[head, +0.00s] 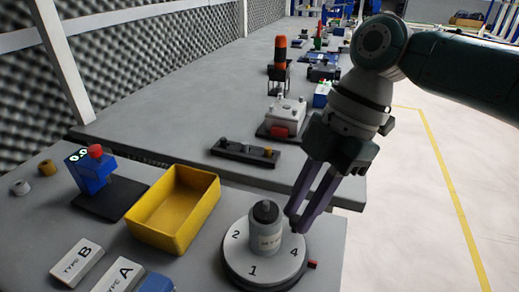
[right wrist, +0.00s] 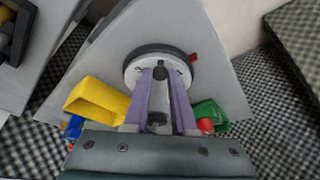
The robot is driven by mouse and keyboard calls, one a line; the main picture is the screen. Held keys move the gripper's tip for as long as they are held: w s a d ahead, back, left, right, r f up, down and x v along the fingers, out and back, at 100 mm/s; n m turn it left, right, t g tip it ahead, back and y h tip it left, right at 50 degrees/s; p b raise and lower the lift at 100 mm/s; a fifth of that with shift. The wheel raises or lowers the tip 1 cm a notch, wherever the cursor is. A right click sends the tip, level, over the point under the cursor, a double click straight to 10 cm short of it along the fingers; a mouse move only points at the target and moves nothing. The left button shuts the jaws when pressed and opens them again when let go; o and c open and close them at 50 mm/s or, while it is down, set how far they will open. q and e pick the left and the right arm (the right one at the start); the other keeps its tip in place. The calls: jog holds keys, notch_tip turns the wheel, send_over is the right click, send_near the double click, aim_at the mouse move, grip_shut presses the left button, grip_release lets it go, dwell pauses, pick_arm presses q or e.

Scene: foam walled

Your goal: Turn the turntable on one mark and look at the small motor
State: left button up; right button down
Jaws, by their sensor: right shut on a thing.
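The turntable (head: 237,262) is a round pale disc on a dark base near the front edge, with marks 1, 2 and 4 showing. The small motor (head: 265,235), a grey cylinder with a dark top, stands upright on it. My right gripper (head: 294,221) comes down beside the motor, its purple fingertips at the disc's far right side. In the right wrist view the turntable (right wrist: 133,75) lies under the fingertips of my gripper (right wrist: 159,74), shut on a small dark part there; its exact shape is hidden. My left gripper is out of view.
A yellow bin (head: 168,222) stands left of the turntable. A blue device with a red top (head: 92,168) is behind it. TYPE A (head: 116,276) and TYPE B (head: 77,262) blocks lie at front left. A red marker (head: 313,264) sits at the turntable's right edge.

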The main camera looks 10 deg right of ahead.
jog(key=c, duration=0.8)
grip_release()
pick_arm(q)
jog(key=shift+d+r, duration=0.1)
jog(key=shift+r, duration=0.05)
pick_arm(e)
jog(key=shift+o, duration=0.2)
jog(key=shift+d+r, duration=0.2)
jog(key=shift+r, duration=0.3)
pick_arm(q)
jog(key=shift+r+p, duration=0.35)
jog(key=shift+p, duration=0.15)
pick_arm(e)
jog(key=v, duration=0.8)
jog(key=shift+d+r, duration=0.15)
jog(key=shift+r, duration=0.25)
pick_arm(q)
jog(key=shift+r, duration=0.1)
